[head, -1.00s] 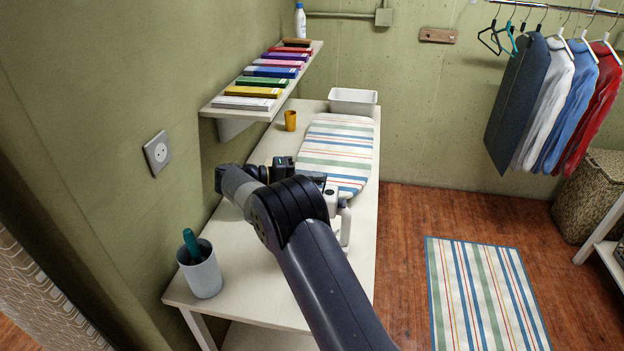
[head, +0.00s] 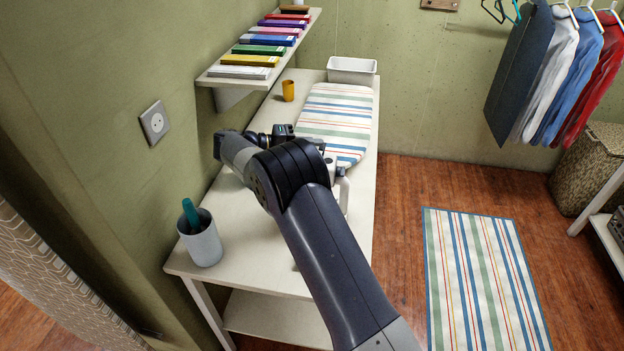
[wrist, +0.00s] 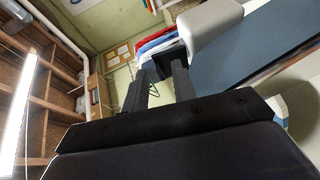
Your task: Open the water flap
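A whitish part of an object on the table (head: 343,192), probably an iron, shows just right of my arm in the head view. Most of it is hidden behind the arm, and I cannot make out a water flap there. In the wrist view a pale rounded part (wrist: 208,28) and a large blue-grey surface (wrist: 245,62) are close on the right, perhaps the same object. My gripper (wrist: 160,72) shows as two dark fingers, apart, with nothing seen between them. The pale part is up and right of the fingertips; I cannot tell whether they touch.
The table (head: 250,235) also holds a striped ironing pad (head: 340,115), a yellow cup (head: 288,90), a white bin (head: 352,70) and a grey cup with a teal-handled item (head: 202,243). A shelf of coloured books (head: 262,60) overhangs its left side. Floor with a striped rug (head: 480,280) is clear at right.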

